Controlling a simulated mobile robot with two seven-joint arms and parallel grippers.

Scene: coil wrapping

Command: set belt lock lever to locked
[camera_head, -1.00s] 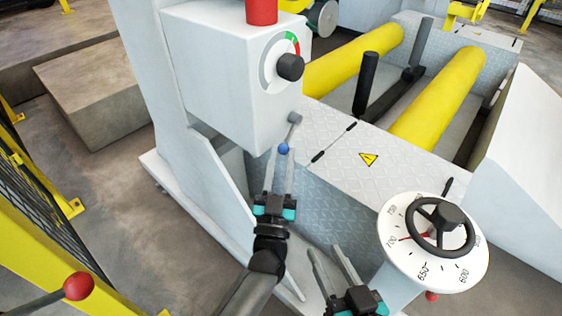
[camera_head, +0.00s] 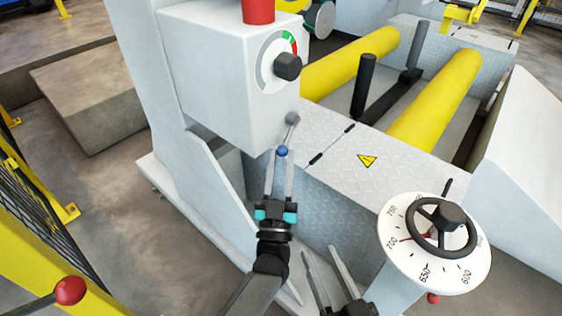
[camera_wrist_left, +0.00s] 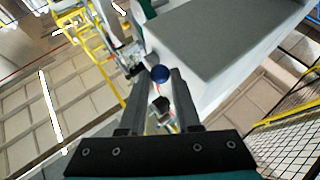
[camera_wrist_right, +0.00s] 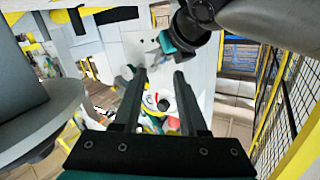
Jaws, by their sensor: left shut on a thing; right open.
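The belt lock lever is a short grey arm (camera_head: 292,130) on the side of the white control box, ending in a blue ball knob (camera_head: 282,151). It hangs downward, tilted slightly left. My left gripper (camera_head: 281,160) is shut on the blue knob from below. In the left wrist view the blue knob (camera_wrist_left: 160,74) sits between the fingertips. My right gripper (camera_head: 322,258) is open and empty, low in the head view left of the dial. In the right wrist view its fingers (camera_wrist_right: 160,80) are apart with nothing between them.
The white control box (camera_head: 215,85) carries a black selector knob (camera_head: 288,66) and a red button (camera_head: 257,11). A numbered dial with a black handwheel (camera_head: 440,228) stands at the right. Yellow rollers (camera_head: 437,105) lie behind. A red ball knob (camera_head: 69,290) is at lower left.

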